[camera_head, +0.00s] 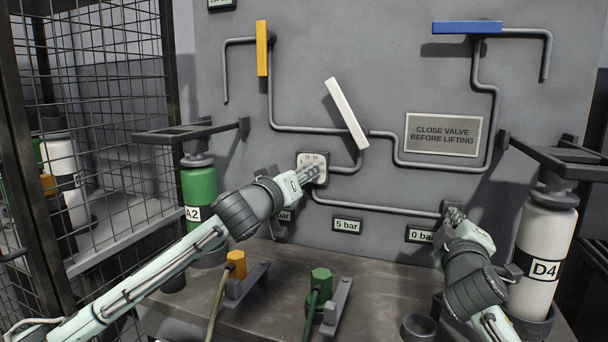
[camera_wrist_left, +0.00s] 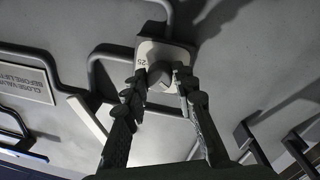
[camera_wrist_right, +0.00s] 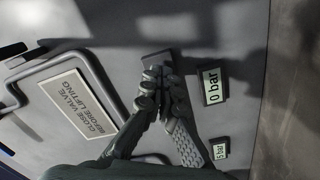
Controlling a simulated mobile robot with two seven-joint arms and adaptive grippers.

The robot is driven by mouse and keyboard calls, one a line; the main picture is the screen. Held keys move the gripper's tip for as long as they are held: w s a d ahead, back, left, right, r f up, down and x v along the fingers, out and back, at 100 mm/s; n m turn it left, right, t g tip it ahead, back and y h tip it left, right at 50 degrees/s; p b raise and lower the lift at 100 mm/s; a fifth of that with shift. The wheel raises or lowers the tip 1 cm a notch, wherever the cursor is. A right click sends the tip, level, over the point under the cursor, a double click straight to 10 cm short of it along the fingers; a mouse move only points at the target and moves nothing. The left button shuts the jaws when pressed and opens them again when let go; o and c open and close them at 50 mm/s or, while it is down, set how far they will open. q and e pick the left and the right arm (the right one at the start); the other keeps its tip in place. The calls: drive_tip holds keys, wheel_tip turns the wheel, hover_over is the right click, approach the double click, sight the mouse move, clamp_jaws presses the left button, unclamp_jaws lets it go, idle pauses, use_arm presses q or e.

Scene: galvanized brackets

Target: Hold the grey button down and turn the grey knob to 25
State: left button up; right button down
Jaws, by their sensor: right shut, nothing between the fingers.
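The grey knob (camera_wrist_left: 160,77) sits on a pale square dial plate (camera_head: 304,160) on the grey wall panel; a "25" mark shows on the plate in the left wrist view. My left gripper (camera_head: 310,173) is at the knob, with one finger (camera_wrist_left: 161,80) on each side of it; whether both fingers touch it I cannot tell. My right gripper (camera_head: 452,210) is shut and empty, its tips against or just before a small grey plate (camera_wrist_right: 156,60) at a pipe's end. The grey button itself is hidden behind these fingertips (camera_wrist_right: 156,76).
Displays read "5 bar" (camera_head: 347,225) and "0 bar" (camera_head: 421,235). Orange (camera_head: 262,48), white (camera_head: 347,113) and blue (camera_head: 466,28) levers are on the pipes. Green (camera_head: 199,190) and white (camera_head: 545,245) cylinders stand at the sides. Orange (camera_head: 236,264) and green (camera_head: 321,282) connectors stand on the bench.

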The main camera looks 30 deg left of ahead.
use_arm(q)
clamp_jaws()
drive_tip(key=m+y, duration=0.1)
drive_tip(key=m, duration=1.8)
drive_tip(key=m+g+y, duration=0.1)
drive_tip(key=m, duration=0.9)
drive_tip(key=shift+d+r+m+y, duration=0.15)
drive_tip(key=shift+d+m+y, duration=0.05)
drive_tip(key=shift+m+y, duration=0.1)
drive_tip(key=shift+m, duration=0.3)
idle(0.4)
